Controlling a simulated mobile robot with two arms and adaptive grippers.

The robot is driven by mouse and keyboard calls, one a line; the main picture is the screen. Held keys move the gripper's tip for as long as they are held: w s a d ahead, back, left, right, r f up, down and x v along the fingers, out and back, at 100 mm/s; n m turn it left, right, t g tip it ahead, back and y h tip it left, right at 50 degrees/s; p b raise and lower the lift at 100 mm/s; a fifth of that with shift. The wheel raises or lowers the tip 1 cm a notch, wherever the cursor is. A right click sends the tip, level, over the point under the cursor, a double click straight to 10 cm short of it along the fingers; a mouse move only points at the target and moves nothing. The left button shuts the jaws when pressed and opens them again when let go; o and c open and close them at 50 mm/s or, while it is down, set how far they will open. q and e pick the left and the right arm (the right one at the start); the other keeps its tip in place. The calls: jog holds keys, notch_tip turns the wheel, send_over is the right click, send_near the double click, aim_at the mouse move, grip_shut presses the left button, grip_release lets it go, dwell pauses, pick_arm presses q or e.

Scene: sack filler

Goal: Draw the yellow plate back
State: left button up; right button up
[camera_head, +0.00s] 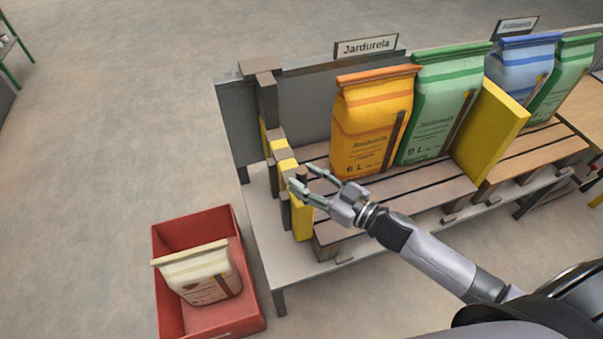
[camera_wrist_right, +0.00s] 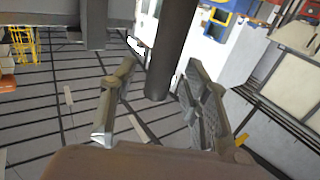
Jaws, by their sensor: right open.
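A yellow plate (camera_head: 303,222) stands upright at the left end of the slatted bench, partly hidden by dark brackets and my gripper. A dark upright post (camera_head: 301,174) rises beside it. My right gripper (camera_head: 304,182) is open at this post. In the right wrist view the dark round post (camera_wrist_right: 174,50) stands between the two open fingers (camera_wrist_right: 150,105), with gaps showing on both sides. A second, larger yellow plate (camera_head: 492,130) stands tilted on the bench between the green and blue sacks. My left gripper is not in view.
An orange sack (camera_head: 370,125) and a green sack (camera_head: 438,110) stand between the two yellow plates. A blue sack (camera_head: 520,68) and another green sack stand at right. A red crate (camera_head: 160,287) holding a cream sack (camera_head: 202,273) is on the floor at left.

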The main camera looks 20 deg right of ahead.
jog(key=shift+x, duration=0.85)
jog(key=shift+c, duration=0.2)
grip_shut()
